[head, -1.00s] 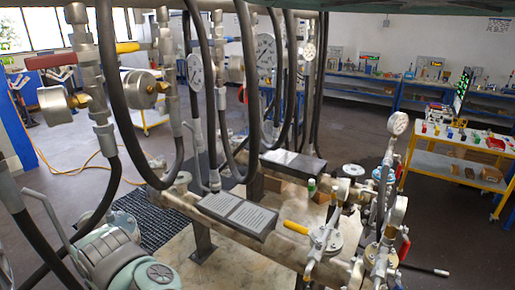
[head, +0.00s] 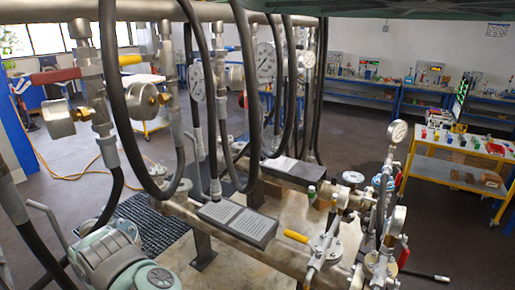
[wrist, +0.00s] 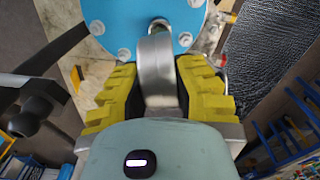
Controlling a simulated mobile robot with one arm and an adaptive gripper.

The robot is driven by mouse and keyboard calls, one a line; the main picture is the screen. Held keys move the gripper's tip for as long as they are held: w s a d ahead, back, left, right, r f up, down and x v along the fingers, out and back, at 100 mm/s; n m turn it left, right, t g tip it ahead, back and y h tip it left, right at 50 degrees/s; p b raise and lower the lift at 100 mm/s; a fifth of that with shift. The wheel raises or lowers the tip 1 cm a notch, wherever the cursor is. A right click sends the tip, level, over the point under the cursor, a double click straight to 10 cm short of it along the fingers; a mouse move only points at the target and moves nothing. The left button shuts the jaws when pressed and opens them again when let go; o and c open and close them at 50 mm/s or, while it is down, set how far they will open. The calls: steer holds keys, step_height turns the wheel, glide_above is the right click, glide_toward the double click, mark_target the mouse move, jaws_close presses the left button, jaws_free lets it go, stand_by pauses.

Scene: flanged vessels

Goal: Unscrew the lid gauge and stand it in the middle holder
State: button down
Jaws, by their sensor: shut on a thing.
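My gripper (wrist: 158,82) has yellow ribbed fingers in the wrist view. It is shut on the lid gauge (wrist: 154,60), whose silver round case shows edge-on between the fingers. The gauge stands at a blue bolted lid (wrist: 112,22), close behind it. The joint between gauge and lid is mostly hidden, so I cannot tell whether the thread is engaged. In the head view my gripper is not visible. I cannot make out the middle holder in either view.
Thick black hoses (head: 110,110) hang from an overhead pipe in the head view. Several other gauges (head: 397,132) and valves crowd the pipework. A yellow-framed bench (head: 455,165) stands at the right. A blue rack (wrist: 290,120) shows at the right in the wrist view.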

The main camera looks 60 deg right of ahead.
steer(key=shift+r, duration=0.1)
steer(key=shift+r+p, duration=1.45)
steer(key=shift+r, duration=0.5)
